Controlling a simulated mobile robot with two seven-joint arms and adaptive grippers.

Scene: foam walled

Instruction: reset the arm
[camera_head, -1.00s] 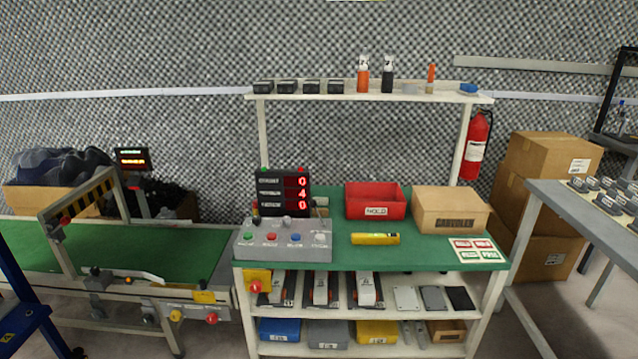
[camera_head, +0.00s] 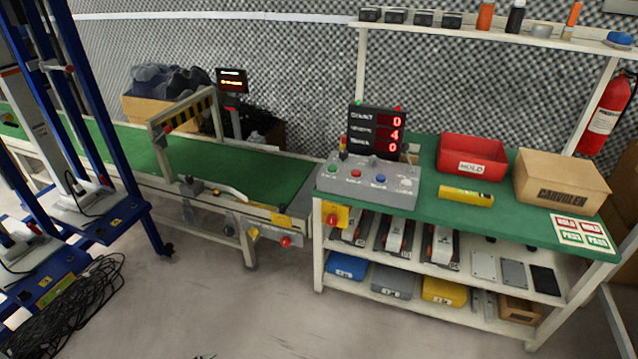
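Neither of my arms shows clearly in the head view. A tiny dark shape (camera_head: 205,356) sticks up at the bottom edge; I cannot tell what it is. The green-topped workbench (camera_head: 440,207) stands at the right. On it are a grey button box (camera_head: 368,186), a red display (camera_head: 377,132), a red HOLD bin (camera_head: 472,158), a yellow tool (camera_head: 466,196) and a cardboard box (camera_head: 561,183).
A green conveyor (camera_head: 215,165) runs along the wall at left. A blue frame rack (camera_head: 120,120) stands at the near left, with a pile of black cable (camera_head: 75,305) on the floor. The grey floor (camera_head: 240,310) in front of the bench is open.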

